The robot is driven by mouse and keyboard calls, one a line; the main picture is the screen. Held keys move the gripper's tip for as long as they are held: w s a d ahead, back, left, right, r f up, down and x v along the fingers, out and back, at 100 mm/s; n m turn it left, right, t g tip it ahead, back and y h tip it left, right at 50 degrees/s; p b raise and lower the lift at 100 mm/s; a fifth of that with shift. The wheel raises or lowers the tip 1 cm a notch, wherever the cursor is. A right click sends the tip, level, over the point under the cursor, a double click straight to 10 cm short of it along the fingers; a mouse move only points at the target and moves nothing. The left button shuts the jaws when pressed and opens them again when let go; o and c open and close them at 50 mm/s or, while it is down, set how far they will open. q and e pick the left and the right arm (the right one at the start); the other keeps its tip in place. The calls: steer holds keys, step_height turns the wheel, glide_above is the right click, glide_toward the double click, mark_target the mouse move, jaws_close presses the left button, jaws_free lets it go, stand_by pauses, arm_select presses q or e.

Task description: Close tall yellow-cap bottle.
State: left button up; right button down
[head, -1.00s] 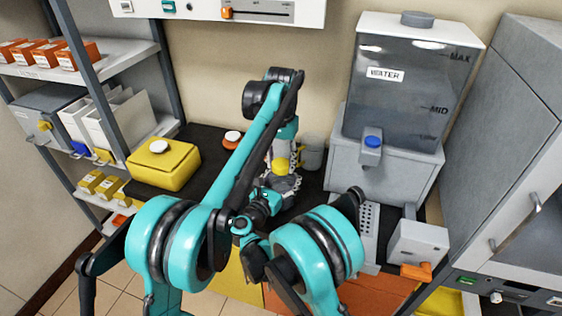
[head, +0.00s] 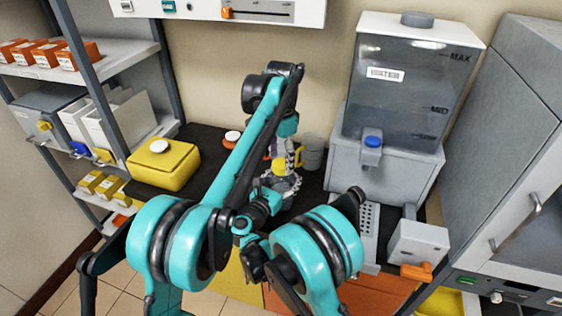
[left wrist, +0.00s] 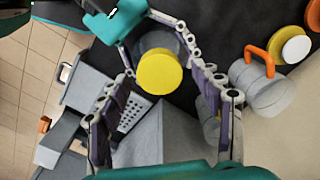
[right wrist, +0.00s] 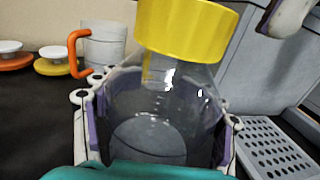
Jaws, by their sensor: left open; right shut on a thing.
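The clear bottle (right wrist: 165,115) stands upright with the yellow cap (right wrist: 185,28) at its mouth; I cannot tell how tightly the cap sits. My right gripper (right wrist: 160,88) is shut around the bottle's body, one finger on each side. My left gripper (left wrist: 166,92) is open, its fingers on either side of the yellow cap (left wrist: 159,71) seen from above, with visible gaps to it. In the head view my left gripper (head: 284,160) hangs over the bottle and mostly hides it and the cap.
A grey mug with an orange handle (right wrist: 102,42) stands close by. A perforated rack (right wrist: 270,145) and the water tank (head: 400,95) are to the right. A yellow box (head: 162,165) sits on the dark bench at left, with bare bench (right wrist: 35,110) near the bottle.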

arm_select(q)
steer(key=shift+r, duration=1.55)
steer(key=shift+c, duration=0.3)
steer(key=n, duration=0.1)
steer(key=r+n, duration=0.1)
steer(key=n, duration=0.3)
steer(key=r+n, duration=0.1)
steer(key=n, duration=0.3)
steer(key=r+n, duration=0.1)
steer(key=n, duration=0.2)
steer(key=shift+r+n, duration=0.25)
steer(key=shift+n, duration=0.15)
steer(key=shift+f, duration=4)
